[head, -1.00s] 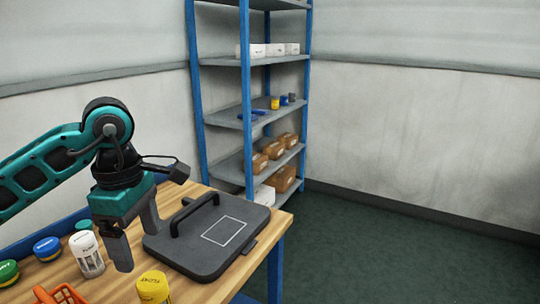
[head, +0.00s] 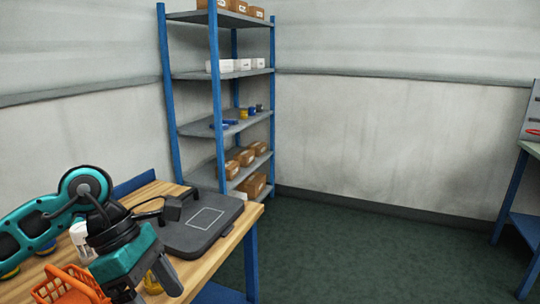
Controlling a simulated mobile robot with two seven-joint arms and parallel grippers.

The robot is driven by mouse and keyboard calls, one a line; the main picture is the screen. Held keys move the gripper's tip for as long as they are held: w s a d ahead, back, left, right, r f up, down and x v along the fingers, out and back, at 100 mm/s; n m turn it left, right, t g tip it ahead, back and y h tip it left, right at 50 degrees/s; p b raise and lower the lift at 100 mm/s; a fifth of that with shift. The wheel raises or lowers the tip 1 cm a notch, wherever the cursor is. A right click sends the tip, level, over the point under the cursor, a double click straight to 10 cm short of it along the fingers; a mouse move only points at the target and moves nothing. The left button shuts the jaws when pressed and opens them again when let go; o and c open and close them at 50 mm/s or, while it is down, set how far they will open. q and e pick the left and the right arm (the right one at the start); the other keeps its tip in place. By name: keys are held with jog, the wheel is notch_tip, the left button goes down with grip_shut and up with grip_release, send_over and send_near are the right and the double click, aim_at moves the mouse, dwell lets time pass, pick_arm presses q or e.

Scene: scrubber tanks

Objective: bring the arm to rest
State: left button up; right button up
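My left arm comes in from the left over the workbench. Its teal and dark gripper (head: 150,284) is low in the head view, near the bench's front edge. Its two grey fingers stand apart, and the lower tips are partly cut off by the frame's bottom. A yellow jar (head: 152,283) shows between and behind the fingers; I see no sign that it is gripped. My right gripper is not in view.
A dark grey case with a handle (head: 203,222) lies on the wooden bench (head: 222,262). An orange basket (head: 68,286) and a white jar (head: 80,238) are beside the arm. A blue shelf rack (head: 196,130) stands behind. Another bench (head: 530,148) is at right; the floor between is clear.

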pick_arm(q)
jog(key=s+d+r+n+h, duration=0.2)
jog(key=d+n+h, duration=0.3)
jog(key=d+h, duration=0.2)
jog(key=s+d+r+n+h, duration=0.1)
jog(key=d+r+n+h, duration=0.1)
jog(key=d+n+h, duration=0.45)
jog(key=w+a+f+n+t+y, duration=0.3)
jog(key=a+f+n+t+y, duration=0.3)
jog(key=n+t, duration=0.65)
jog(key=w+a+f+n+t+y, duration=0.35)
jog(key=f+n+t, duration=0.4)
jog(key=n, duration=0.95)
jog(key=s+a+f+n+g+y, duration=0.2)
jog(key=s+f+n, duration=0.3)
jog(key=f, duration=0.4)
jog(key=s+a+f+n+g+y, duration=0.3)
jog(key=s+f+n+g+y, duration=0.2)
jog(key=s+f, duration=0.2)
notch_tip(320, 180, down, 2)
jog(key=shift+s+a+f+g, duration=0.2)
jog(key=shift+s+g, duration=0.1)
jog(key=shift+s, duration=0.05)
